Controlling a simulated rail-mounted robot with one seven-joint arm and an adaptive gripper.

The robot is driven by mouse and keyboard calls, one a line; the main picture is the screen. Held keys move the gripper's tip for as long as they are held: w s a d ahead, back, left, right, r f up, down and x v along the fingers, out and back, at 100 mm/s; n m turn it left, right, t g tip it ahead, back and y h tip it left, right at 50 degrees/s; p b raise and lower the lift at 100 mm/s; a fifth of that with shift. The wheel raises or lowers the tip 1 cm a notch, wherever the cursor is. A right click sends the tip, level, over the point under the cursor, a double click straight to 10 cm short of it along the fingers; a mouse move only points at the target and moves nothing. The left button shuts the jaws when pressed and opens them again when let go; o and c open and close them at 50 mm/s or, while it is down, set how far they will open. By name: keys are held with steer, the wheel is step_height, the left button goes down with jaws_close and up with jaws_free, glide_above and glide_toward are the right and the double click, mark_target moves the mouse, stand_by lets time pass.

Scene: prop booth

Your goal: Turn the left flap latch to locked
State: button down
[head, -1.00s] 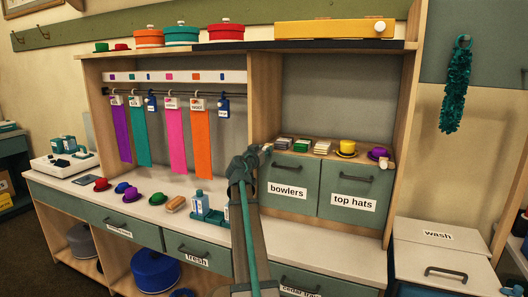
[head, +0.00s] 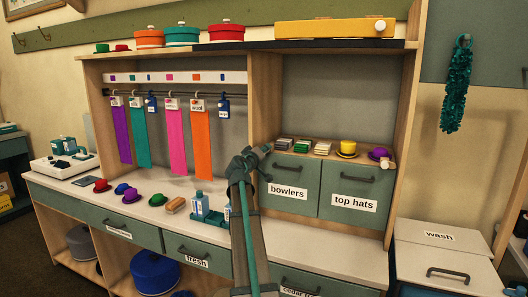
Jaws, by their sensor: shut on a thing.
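The left flap (head: 284,172), labelled "bowlers", is a green upright panel with a dark handle, and it is closed. My gripper (head: 264,150) is at its upper left corner, shut on the left flap latch. The latch is small and mostly hidden behind my fingers, so I cannot tell its angle. The right flap (head: 350,208), labelled "top hats", is closed beside it. A small pale wooden latch (head: 386,163) shows at that flap's upper right corner.
A bottle rack (head: 213,216) and several small hats lie on the counter to the left. The wash bin (head: 440,236) stands at right.

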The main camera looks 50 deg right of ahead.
steer(key=shift+n+p, duration=1.75)
steer(key=shift+n, duration=2.55)
steer(key=shift+f, duration=0.1)
steer(key=c, duration=0.9)
jaws_free()
steer(key=v, duration=1.2)
steer(key=shift+w, duration=0.1)
